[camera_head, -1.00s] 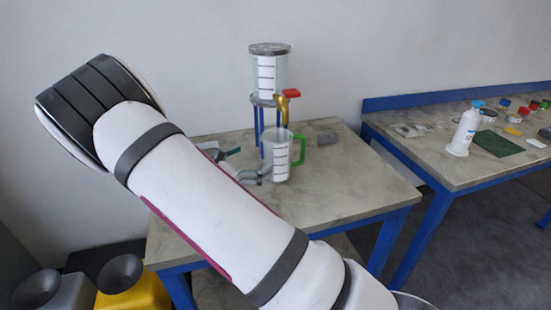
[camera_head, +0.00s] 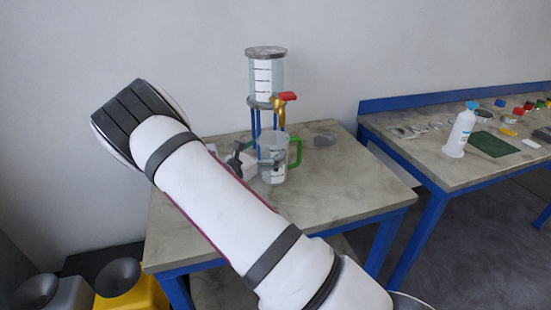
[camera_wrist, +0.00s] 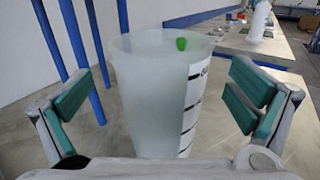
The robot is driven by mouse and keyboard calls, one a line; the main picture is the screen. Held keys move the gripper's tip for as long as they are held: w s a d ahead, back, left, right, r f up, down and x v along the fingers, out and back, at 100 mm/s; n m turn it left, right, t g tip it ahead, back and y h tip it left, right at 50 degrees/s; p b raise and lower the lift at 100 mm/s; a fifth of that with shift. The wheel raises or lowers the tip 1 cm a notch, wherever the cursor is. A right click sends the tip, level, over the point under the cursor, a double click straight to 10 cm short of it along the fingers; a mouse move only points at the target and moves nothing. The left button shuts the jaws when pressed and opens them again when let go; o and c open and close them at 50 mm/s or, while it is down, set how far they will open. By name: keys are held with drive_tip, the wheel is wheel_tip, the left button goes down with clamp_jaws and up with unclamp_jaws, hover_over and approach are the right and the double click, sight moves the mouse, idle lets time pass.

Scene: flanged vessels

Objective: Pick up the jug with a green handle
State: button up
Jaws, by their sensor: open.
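The jug (camera_head: 272,171) is clear with a white graduated strip and a green handle (camera_head: 296,151) on its right side. It stands upright on the small table below the tap of a tank. My gripper (camera_head: 259,165) is at the jug's left side in the head view, partly hidden by my arm. In the wrist view the jug (camera_wrist: 160,100) stands between the two spread fingers of my gripper (camera_wrist: 166,105), with gaps on both sides. Only a green bit of the handle (camera_wrist: 181,43) shows there, behind the rim.
A clear tank (camera_head: 266,75) on blue legs with a brass tap (camera_head: 279,108) and red lever stands behind and above the jug. A second table (camera_head: 440,165) holds a white bottle (camera_head: 460,131) and small items. The small table's front right is clear.

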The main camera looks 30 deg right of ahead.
drive_tip(key=x, duration=0.4)
drive_tip(key=shift+d, duration=0.1)
drive_tip(key=shift+r, duration=0.15)
drive_tip(key=c, duration=1.5)
